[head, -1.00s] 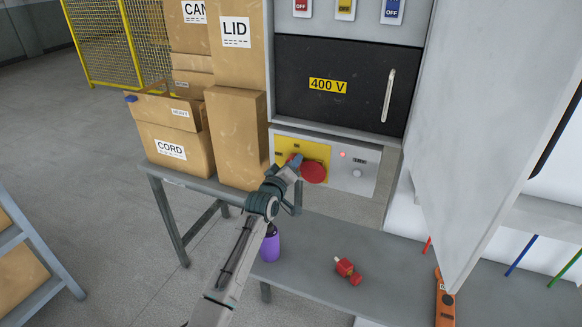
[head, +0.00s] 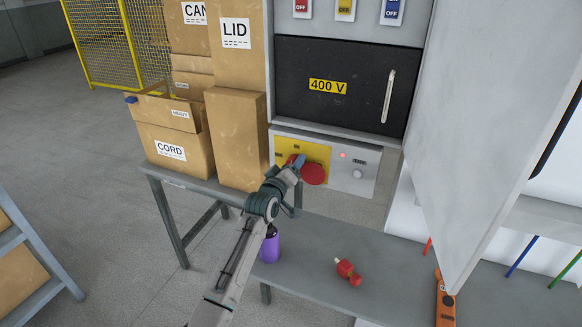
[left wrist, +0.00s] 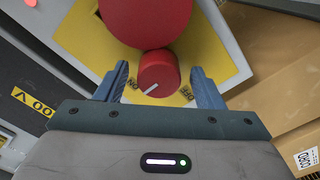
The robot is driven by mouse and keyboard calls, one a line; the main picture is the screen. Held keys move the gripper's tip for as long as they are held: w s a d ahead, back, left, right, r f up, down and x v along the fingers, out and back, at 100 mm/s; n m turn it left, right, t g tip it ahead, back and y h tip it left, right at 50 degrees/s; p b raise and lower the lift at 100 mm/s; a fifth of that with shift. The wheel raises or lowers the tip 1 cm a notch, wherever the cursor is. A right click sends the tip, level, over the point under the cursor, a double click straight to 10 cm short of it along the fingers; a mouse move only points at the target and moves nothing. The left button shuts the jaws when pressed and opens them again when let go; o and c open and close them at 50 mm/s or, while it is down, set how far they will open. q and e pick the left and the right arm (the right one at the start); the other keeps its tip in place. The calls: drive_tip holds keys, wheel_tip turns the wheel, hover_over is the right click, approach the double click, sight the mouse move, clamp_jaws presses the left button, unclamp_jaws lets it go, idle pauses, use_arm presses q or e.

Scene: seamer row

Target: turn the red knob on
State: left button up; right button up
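The red knob (left wrist: 158,72) is a small round cap with a white pointer line, on a yellow plate (left wrist: 205,50). In the left wrist view the line points down and left, near one of two small dark labels. A larger red disc (left wrist: 145,15) sits right beside the knob and also shows in the head view (head: 313,174). My left gripper (left wrist: 161,85) is open, one finger on each side of the knob, with a visible gap to both. In the head view my left gripper (head: 294,164) covers much of the knob. My right gripper is not in view.
The panel has a lit red lamp (head: 343,155) and a grey dial (head: 357,174). Above is a black 400 V door (head: 345,100) with a handle. Cardboard boxes (head: 238,140) stand close on the left.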

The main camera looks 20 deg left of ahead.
use_arm(q)
drive_tip(key=s+b, duration=0.2)
drive_tip(key=s, duration=0.8)
drive_tip(key=shift+s+a+b, duration=0.2)
drive_tip(key=shift+s+b, duration=0.15)
drive_tip(key=shift+s, duration=0.05)
drive_tip(key=shift+s+f, duration=0.1)
